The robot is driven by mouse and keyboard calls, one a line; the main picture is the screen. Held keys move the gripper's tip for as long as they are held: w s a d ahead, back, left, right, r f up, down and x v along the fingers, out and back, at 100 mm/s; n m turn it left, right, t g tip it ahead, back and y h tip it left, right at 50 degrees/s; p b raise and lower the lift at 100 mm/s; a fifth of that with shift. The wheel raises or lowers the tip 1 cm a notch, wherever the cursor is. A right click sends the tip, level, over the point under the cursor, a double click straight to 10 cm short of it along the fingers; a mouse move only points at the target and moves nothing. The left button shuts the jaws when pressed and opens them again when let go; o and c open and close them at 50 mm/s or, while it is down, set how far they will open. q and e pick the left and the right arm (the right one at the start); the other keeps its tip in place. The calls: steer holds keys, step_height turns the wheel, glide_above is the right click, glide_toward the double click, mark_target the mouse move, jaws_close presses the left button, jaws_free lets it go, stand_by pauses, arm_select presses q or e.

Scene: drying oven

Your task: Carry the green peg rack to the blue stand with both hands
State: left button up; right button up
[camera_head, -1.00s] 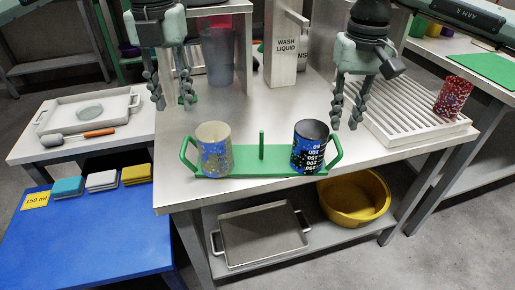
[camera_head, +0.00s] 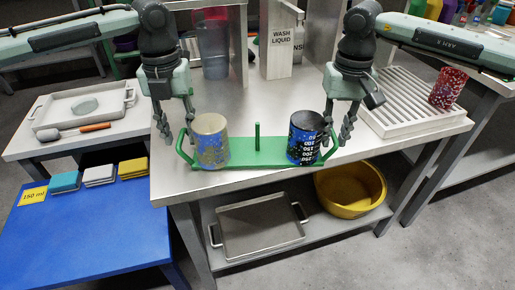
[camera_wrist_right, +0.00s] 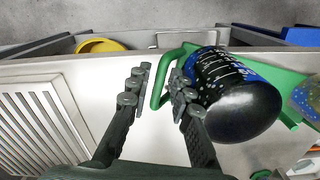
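The green peg rack (camera_head: 258,152) lies at the front edge of the metal table, with a bare peg in its middle and a looped handle at each end. A tan-and-blue cup (camera_head: 211,145) stands at its left end and a black-and-blue cup (camera_head: 304,140) at its right end; the latter also shows in the right wrist view (camera_wrist_right: 232,92). My left gripper (camera_head: 178,132) is open at the left handle. My right gripper (camera_wrist_right: 155,85) is open, its fingers on either side of the right handle (camera_wrist_right: 160,82). The blue stand (camera_head: 95,235) is at the lower left.
Coloured sponges (camera_head: 100,174) and a yellow 150 ml label (camera_head: 33,196) line the blue stand's back edge; its front is clear. A ribbed drainer (camera_head: 405,110) with a red speckled cup (camera_head: 447,88) is at right. A yellow basin (camera_head: 349,205) sits on the lower shelf.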

arm_select(q)
steer(key=shift+f, duration=0.75)
arm_select(e)
steer(key=shift+f, duration=0.45)
arm_select(q)
steer(key=shift+c, duration=0.2)
arm_select(e)
steer(key=shift+c, duration=0.3)
arm_select(q)
steer(key=c, duration=0.5)
arm_select(e)
jaws_close()
arm_select(q)
jaws_close()
steer(key=shift+r, duration=0.1)
